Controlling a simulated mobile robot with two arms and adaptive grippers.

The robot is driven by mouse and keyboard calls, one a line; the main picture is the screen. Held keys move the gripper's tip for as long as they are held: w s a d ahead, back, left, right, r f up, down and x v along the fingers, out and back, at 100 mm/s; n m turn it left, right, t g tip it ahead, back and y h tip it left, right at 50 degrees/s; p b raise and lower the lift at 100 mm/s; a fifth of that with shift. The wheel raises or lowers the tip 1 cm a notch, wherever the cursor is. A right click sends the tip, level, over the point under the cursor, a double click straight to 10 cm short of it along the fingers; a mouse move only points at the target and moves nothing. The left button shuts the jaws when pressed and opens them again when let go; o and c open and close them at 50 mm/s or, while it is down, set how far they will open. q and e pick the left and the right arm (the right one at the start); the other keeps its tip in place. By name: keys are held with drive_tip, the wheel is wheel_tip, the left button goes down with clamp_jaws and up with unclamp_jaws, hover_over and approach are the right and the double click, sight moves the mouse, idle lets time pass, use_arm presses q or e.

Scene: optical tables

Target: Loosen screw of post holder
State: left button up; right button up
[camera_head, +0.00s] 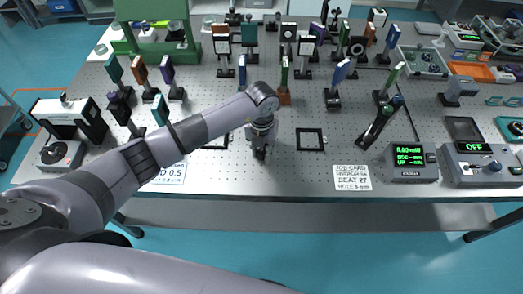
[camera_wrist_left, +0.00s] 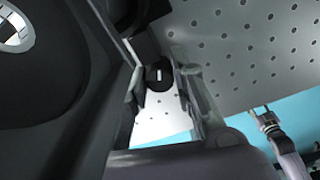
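My left arm reaches over the optical table (camera_head: 310,183), and my left gripper (camera_head: 259,153) points down near its front middle. In the left wrist view the fingers of the left gripper (camera_wrist_left: 163,98) are apart. A dark round piece with a white slot-like mark (camera_wrist_left: 158,75) shows between them; I cannot tell whether it is the post holder's screw or whether the fingers touch it. Several post holders with upright coloured plates stand behind, one with an orange base (camera_head: 284,98). What looks like my right gripper (camera_wrist_left: 267,122) shows at the lower right of the wrist view, its fingers unclear.
A black square frame (camera_head: 310,139) lies right of the gripper, with a printed card (camera_head: 352,178) in front. A display box (camera_head: 409,162) and another instrument (camera_head: 482,165) stand at the right. The front strip has bare room.

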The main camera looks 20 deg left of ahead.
sight(261, 152)
use_arm(q)
clamp_jaws()
drive_tip(key=shift+f+m+b, duration=0.1)
drive_tip(key=shift+m+b, duration=0.6)
drive_tip(key=shift+b, duration=0.05)
drive_tip(key=o, duration=0.5)
unclamp_jaws()
wheel_tip(261, 152, up, 12)
drive_tip(key=shift+r, duration=0.15)
